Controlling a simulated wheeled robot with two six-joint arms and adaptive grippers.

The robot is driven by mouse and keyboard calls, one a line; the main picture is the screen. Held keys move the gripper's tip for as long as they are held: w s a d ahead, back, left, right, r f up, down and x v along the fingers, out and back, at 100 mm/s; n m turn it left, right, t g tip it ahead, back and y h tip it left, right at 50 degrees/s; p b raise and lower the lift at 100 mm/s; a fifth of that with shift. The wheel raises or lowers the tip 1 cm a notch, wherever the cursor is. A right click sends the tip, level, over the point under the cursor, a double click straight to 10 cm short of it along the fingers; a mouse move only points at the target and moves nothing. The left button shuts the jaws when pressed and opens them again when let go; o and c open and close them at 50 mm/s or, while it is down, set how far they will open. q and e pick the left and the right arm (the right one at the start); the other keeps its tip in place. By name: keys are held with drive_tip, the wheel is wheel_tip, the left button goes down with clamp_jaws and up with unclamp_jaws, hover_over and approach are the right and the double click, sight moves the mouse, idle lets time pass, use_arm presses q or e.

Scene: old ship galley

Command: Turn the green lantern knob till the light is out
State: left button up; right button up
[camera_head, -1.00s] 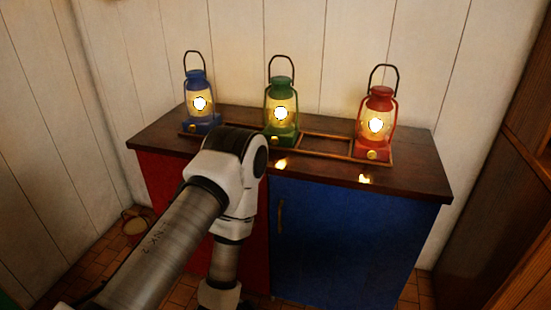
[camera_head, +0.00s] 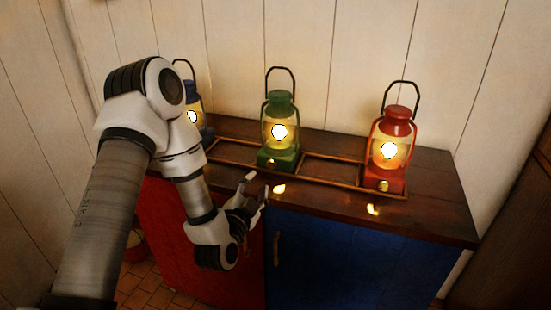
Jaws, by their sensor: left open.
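The green lantern (camera_head: 280,110) stands lit in the middle of the row on the cabinet top. Its small brass knob (camera_head: 270,162) is on the front of the green base. My left gripper (camera_head: 257,187) is open and empty, in front of and a little below the green lantern, near the cabinet's front edge. Its fingers point up toward the lantern and appear apart from the knob. My right gripper is not in view.
A lit red lantern (camera_head: 396,140) stands to the right and a lit blue lantern (camera_head: 196,112) to the left, partly hidden by my left arm. A low wooden rail frame (camera_head: 330,157) surrounds the lantern bases. The dark cabinet top (camera_head: 435,190) is clear at the right.

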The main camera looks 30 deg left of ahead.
sight(271, 166)
use_arm(q)
drive_tip(key=x, duration=0.8)
drive_tip(key=shift+w+f, duration=0.3)
drive_tip(key=shift+s, duration=0.1)
clamp_jaws()
